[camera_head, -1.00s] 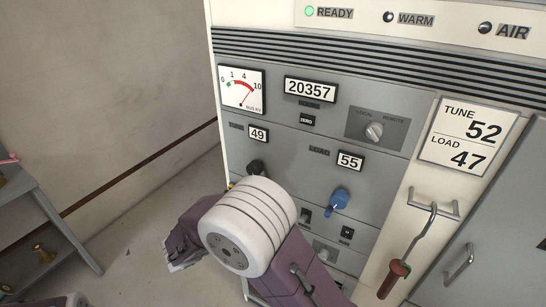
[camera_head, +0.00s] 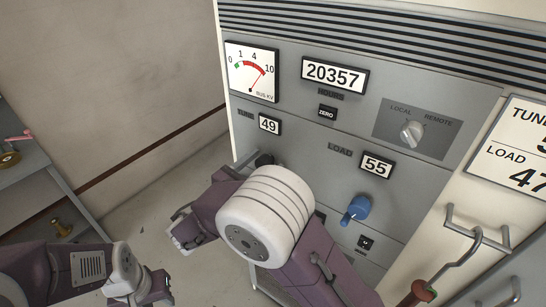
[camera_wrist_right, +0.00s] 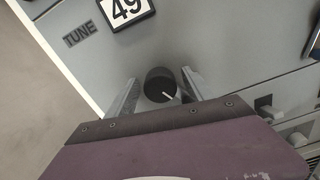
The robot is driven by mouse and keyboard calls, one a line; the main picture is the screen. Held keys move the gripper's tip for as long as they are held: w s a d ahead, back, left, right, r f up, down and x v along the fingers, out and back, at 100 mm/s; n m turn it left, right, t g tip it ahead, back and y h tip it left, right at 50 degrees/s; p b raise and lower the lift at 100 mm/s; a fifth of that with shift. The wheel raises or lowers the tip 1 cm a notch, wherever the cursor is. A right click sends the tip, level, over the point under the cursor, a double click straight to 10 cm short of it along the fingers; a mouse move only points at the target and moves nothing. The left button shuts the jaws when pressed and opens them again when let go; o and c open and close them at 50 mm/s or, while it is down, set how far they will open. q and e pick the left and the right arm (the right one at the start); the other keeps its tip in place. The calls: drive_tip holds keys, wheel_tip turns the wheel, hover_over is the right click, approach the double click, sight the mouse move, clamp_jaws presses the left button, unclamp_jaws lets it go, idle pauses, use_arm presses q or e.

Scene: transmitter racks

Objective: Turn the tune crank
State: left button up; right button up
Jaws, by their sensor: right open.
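The tune crank shows in the head view as a dark knob (camera_head: 264,160) below the TUNE counter (camera_head: 269,124), which reads 49. My right arm covers its lower part. In the right wrist view the crank (camera_wrist_right: 160,85) is a round black knob with a white line, under the counter (camera_wrist_right: 124,9). My right gripper (camera_wrist_right: 160,77) is open, with one finger on each side of the knob. Whether either finger touches it I cannot tell. In the head view the right fingers are mostly hidden behind my arm. My left gripper (camera_head: 160,287) is low at the left, its jaws unclear.
A blue LOAD crank (camera_head: 356,210) sits right of my right arm, under a counter (camera_head: 377,165) reading 55. A card (camera_head: 515,150) is cut by the right edge. A grey shelf (camera_head: 35,190) stands at the left.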

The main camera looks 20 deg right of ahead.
drive_tip(key=shift+w+d, duration=0.1)
drive_tip(key=shift+s+a+r, duration=0.3)
drive_tip(key=shift+s+a, duration=0.15)
drive_tip(key=shift+c, duration=0.9)
drive_tip(key=shift+s+a, duration=0.1)
drive_tip(key=shift+s, duration=0.05)
drive_tip(key=c, duration=0.5)
clamp_jaws()
use_arm(q)
drive_tip(key=f+b, duration=0.3)
drive_tip(key=shift+s+a+f+b, duration=0.3)
drive_tip(key=shift+s+a, duration=0.05)
use_arm(e)
drive_tip(key=m, duration=0.5)
